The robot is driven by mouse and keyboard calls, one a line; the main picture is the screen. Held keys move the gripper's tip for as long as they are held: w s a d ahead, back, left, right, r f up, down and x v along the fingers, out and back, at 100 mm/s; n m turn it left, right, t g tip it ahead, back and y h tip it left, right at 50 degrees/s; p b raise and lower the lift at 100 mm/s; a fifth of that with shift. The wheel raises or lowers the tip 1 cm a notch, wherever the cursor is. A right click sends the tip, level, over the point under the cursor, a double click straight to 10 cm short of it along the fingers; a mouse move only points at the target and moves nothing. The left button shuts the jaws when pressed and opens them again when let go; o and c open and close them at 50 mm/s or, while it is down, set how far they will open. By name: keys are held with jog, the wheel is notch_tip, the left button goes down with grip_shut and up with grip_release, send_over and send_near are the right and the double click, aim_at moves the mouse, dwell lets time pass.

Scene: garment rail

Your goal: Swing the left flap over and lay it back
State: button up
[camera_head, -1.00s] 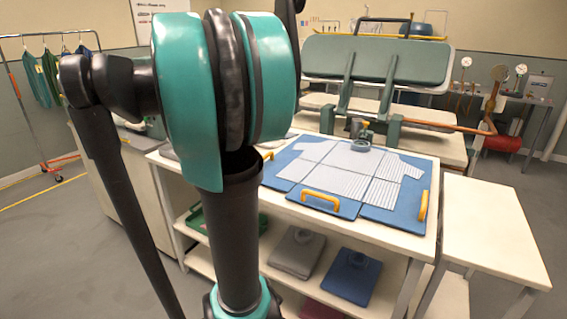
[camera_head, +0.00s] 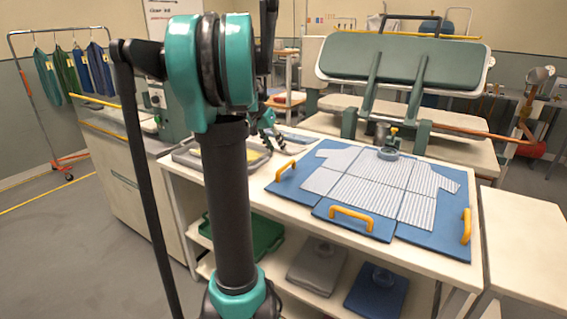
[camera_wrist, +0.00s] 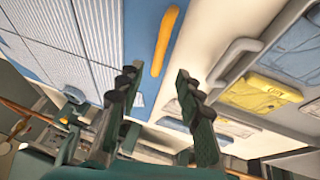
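A blue folding board (camera_head: 330,211) lies flat on the white table, with a striped shirt (camera_head: 365,187) spread over its panels. The left flap's yellow handle (camera_head: 286,170) is at the board's left edge. The handle also shows in the wrist view (camera_wrist: 166,40), beyond the fingertips and roughly in line with the gap between them. My gripper (camera_wrist: 156,76) is open and empty, apart from the handle. In the head view my gripper (camera_head: 272,134) is partly hidden behind my arm, above the table left of the board. A round grey weight (camera_head: 388,153) sits at the shirt's collar.
A grey tray (camera_wrist: 222,75) with yellow folded items (camera_wrist: 262,92) lies left of the board in the head view. Other yellow handles are at the front flap (camera_head: 350,217) and right flap (camera_head: 467,226). A press (camera_head: 400,62) stands behind the table.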

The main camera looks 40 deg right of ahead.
jog(key=x, duration=0.8)
jog(key=shift+f, duration=0.25)
jog(key=shift+c, duration=0.5)
grip_shut()
